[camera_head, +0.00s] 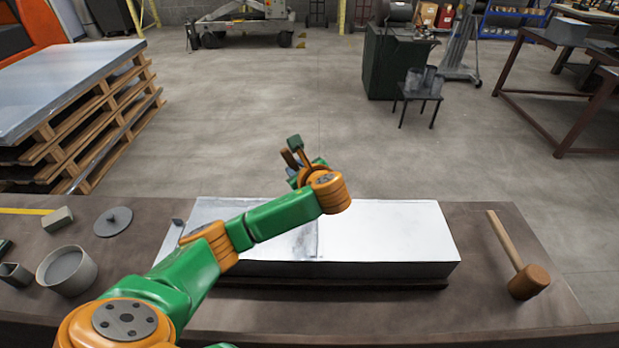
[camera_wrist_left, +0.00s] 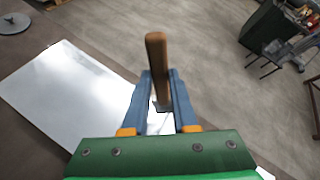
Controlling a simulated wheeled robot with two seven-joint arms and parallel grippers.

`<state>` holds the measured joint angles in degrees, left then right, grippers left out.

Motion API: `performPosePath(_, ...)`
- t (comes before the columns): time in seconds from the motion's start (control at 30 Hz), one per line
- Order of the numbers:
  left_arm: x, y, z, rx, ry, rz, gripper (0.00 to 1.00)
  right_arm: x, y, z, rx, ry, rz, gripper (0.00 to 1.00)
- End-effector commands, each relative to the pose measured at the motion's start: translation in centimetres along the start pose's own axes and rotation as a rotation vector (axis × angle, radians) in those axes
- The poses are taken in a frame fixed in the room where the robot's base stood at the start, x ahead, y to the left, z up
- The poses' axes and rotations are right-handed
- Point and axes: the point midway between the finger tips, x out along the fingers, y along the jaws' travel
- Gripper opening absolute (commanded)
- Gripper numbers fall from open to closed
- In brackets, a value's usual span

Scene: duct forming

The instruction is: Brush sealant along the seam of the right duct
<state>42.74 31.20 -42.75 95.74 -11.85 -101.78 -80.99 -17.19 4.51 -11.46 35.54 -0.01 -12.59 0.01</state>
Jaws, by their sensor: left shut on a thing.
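The sheet-metal duct lies on the brown table as two flat pale sections, left and right, meeting at a seam (camera_head: 318,230). The right duct section (camera_head: 392,232) is clear on top. The left section is partly covered by my left arm and shows a duller grey patch beside the seam. My left gripper (camera_head: 306,172) is above the far edge of the duct, near the seam line. In the left wrist view its blue fingers (camera_wrist_left: 160,88) are shut on the wooden handle of a brush (camera_wrist_left: 156,55). The bristle end is mostly hidden. My right gripper is not in view.
A grey round pot (camera_head: 67,269), a disc (camera_head: 113,221) and a small block (camera_head: 58,219) are on the table's left. A wooden mallet (camera_head: 522,262) lies on the right. Stacked pallets with sheet metal (camera_head: 70,85) stand beyond.

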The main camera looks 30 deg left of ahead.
Motion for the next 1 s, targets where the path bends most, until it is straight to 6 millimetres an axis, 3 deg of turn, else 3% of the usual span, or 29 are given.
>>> performPosePath(0.2, 0.7, 0.3, 1.4, 0.037, -0.133, -0.082, 0.0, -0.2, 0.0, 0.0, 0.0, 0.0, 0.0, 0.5)
performPosePath(0.5, 2.6, 1.7, -1.7, 0.039, -0.136, -0.084, 0.0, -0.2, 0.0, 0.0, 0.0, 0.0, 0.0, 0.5)
performPosePath(0.6, 3.3, 2.1, -2.9, 0.035, -0.137, -0.086, 0.0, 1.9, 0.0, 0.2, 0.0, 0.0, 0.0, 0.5)
performPosePath(1.0, 3.5, 2.2, -3.1, 0.036, -0.136, -0.085, 0.0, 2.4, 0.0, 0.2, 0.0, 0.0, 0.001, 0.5)
